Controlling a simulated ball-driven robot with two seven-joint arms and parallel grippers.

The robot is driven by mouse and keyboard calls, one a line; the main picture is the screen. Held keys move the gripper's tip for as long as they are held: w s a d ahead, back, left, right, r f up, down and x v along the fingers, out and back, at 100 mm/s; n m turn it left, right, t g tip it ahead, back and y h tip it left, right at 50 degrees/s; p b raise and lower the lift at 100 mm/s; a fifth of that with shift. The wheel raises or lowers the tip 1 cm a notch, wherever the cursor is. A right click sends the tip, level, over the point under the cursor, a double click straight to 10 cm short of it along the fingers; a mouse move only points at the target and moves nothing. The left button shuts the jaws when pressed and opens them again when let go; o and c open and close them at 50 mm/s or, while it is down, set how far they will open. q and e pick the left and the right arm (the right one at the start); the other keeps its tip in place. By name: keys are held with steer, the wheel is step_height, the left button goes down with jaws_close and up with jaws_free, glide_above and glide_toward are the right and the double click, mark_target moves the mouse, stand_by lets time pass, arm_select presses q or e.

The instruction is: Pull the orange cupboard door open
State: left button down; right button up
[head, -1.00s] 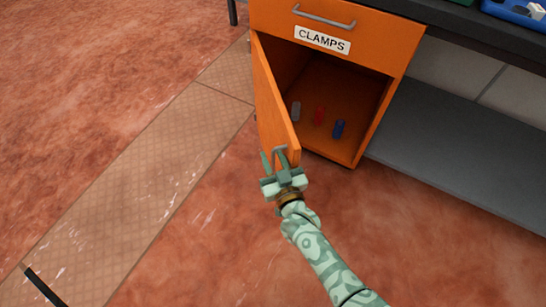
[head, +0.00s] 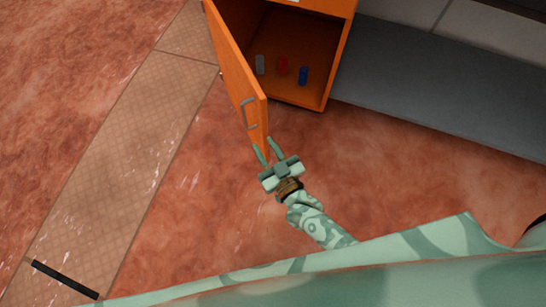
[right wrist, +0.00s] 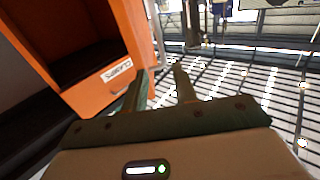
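The orange cupboard door (head: 232,75) stands wide open at the left of its cupboard (head: 342,50) in the head view. Its grey bar handle (head: 249,114) is on the face turned away from the opening. My right gripper (head: 264,147) is by the door's free lower corner, below the handle and apart from it. Its two fingers are spread, with nothing between them that I can make out. I cannot tell whether a finger touches the door edge. The spread fingers also show in the right wrist view (right wrist: 160,75). My left gripper is not in view.
A grey piece (head: 260,65), a red piece (head: 283,66) and a blue piece (head: 304,75) stand inside the cupboard. A grey shelf (head: 420,95) runs to the right. The reddish floor (head: 180,220) in front and left of the door is clear.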

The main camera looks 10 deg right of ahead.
steer(key=v, duration=0.3)
